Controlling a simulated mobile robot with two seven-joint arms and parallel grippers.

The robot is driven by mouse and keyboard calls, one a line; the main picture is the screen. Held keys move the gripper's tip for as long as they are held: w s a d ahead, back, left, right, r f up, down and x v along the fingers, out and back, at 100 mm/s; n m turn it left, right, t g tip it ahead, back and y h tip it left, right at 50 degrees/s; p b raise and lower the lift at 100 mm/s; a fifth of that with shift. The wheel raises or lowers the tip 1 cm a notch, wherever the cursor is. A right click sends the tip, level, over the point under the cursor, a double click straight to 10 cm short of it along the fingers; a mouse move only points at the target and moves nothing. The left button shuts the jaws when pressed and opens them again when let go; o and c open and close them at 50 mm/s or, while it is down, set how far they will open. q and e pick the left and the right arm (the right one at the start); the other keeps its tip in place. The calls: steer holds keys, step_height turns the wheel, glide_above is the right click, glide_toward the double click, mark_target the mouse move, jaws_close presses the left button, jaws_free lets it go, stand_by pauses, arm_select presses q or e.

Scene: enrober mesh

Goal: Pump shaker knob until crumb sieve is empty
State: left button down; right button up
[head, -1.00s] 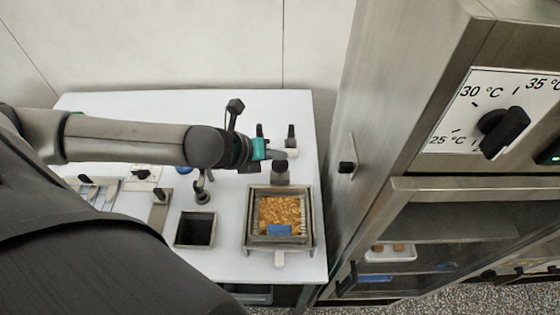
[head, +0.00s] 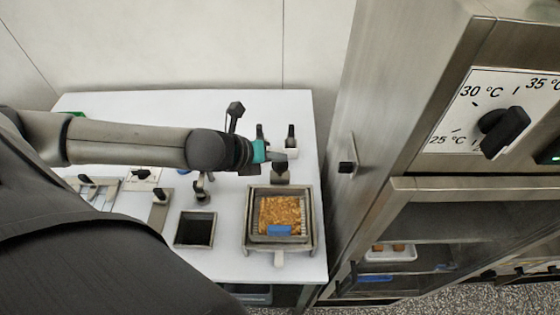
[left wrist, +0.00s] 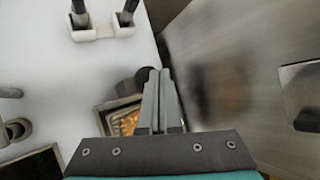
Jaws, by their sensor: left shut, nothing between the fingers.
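The crumb sieve (head: 304,235) is a square metal-walled box at the front right of the white table, holding golden crumbs (head: 280,211). A blue patch shows at its front. The dark shaker knob (head: 281,175) stands at the sieve's back edge. My left gripper (head: 278,157) is shut and empty, its fingertips close above the knob; I cannot tell whether they touch. In the left wrist view the shut fingers (left wrist: 163,100) partly hide the knob (left wrist: 146,76) and the crumbs (left wrist: 127,122). My right gripper is not in view.
A holder (head: 291,153) with dark-handled tools stands behind the knob. An empty dark square bin (head: 195,229) is left of the sieve. A tall steel cabinet (head: 375,110) stands close on the right. Bare table (head: 225,265) lies in front of the bin.

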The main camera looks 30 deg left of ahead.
mark_target(277, 166)
arm_select(q)
steer(key=shift+s+f+b, duration=0.1)
steer(key=shift+f+b, duration=0.4)
steer(key=shift+f, duration=0.95)
stand_by(1.1)
steer(key=shift+r, duration=0.1)
steer(key=shift+r+p, duration=1.7)
steer(key=shift+p, duration=0.45)
step_height(277, 166, up, 5)
steer(key=p, duration=0.5)
steer(key=shift+r, duration=0.1)
